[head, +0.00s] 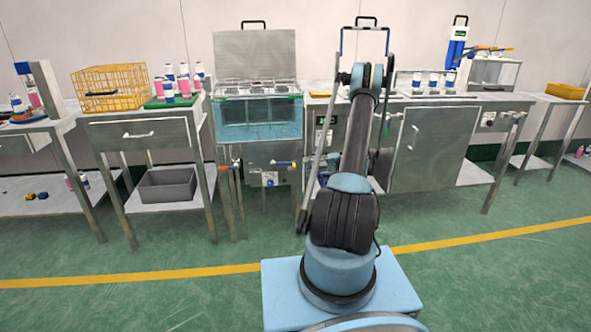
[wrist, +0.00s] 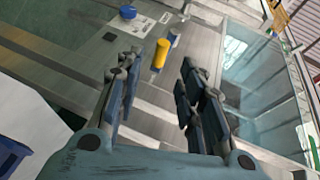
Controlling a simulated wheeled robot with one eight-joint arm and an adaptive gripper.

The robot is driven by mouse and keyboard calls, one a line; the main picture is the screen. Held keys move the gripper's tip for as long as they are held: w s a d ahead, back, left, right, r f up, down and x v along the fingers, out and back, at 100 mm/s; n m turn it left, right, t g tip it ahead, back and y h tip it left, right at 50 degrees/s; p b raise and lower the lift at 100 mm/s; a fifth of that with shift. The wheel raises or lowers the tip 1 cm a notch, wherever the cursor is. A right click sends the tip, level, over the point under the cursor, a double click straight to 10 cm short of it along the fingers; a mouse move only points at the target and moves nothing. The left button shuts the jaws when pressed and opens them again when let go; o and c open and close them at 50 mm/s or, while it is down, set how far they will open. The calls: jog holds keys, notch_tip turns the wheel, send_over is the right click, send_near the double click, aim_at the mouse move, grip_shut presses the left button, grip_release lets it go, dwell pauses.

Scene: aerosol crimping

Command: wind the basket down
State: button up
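The glass-fronted water bath (head: 258,131) stands at the centre of the bench in the head view, its lid (head: 255,54) raised. A rack with round openings (head: 256,87) shows at its top; I cannot tell for certain whether this is the basket. Small handles, one with a yellow end (head: 270,183), are below the tank. In the wrist view, my gripper (wrist: 159,72) is open and empty, with a yellow cylindrical handle (wrist: 160,56) beyond and between its fingers. The clear tank (wrist: 262,85) is to the right there. My arm hides the gripper in the head view.
A yellow wire crate (head: 110,88) and a green tray (head: 172,102) with bottles stand on the left table. A grey bin (head: 167,185) is on its lower shelf. A steel cabinet (head: 432,148) stands right of my arm. The green floor in front is clear.

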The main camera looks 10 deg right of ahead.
aim_at(295, 166)
jog(key=x, duration=0.9)
jog(key=shift+a, duration=0.15)
jog(key=shift+c, duration=0.5)
grip_shut()
jog(key=shift+d, duration=0.35)
jog(key=shift+w+a+r, duration=0.1)
jog(key=shift+a, duration=0.05)
